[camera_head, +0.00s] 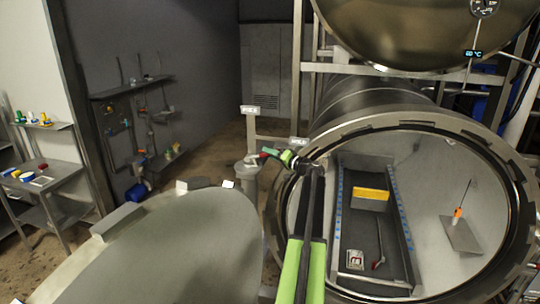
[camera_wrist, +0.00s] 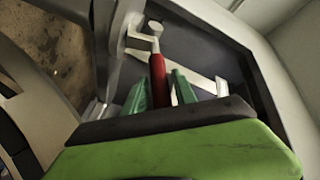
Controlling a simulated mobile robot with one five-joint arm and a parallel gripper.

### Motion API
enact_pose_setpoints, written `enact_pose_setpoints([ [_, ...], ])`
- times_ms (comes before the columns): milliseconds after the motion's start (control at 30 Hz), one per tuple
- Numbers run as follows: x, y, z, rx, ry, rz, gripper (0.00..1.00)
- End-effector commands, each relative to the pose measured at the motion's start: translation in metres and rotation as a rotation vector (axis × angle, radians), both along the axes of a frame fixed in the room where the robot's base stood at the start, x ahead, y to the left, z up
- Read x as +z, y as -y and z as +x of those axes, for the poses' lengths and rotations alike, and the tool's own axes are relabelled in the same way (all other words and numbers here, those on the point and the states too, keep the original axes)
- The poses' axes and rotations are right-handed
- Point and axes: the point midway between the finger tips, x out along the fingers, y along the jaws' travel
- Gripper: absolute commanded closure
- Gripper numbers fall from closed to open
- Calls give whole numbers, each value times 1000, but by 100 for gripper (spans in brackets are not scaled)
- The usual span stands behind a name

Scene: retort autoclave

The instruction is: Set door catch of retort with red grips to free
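The retort (camera_head: 440,122) lies on its side at the right of the head view, its round mouth open. A lever with a red grip (camera_wrist: 158,80) fills the middle of the wrist view, joined to a pale metal fitting (camera_wrist: 140,42). The red grip also shows in the head view (camera_head: 270,152), left of the retort's rim. My gripper (camera_wrist: 160,88) has one green finger on each side of the red grip. I cannot tell whether the fingers press on it. In the head view my gripper (camera_head: 287,157) is small and partly hidden by my arm.
A large rounded metal door (camera_head: 170,250) fills the lower left. Inside the retort are a tray with a yellow block (camera_head: 370,194) and an orange-handled tool (camera_head: 458,212). A side table (camera_head: 50,178) and wall shelf (camera_head: 130,87) stand left. Open floor (camera_head: 215,150) lies behind.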

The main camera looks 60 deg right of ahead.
Motion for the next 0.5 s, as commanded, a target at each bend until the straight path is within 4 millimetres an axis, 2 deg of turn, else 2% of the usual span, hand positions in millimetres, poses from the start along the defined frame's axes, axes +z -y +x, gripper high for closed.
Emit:
enact_pose_setpoints([
  [33,0,0,0,0,0,0,75],
  [233,0,0,0,0,0,0,100],
  [500,0,0,-1,0,0,0,100],
])
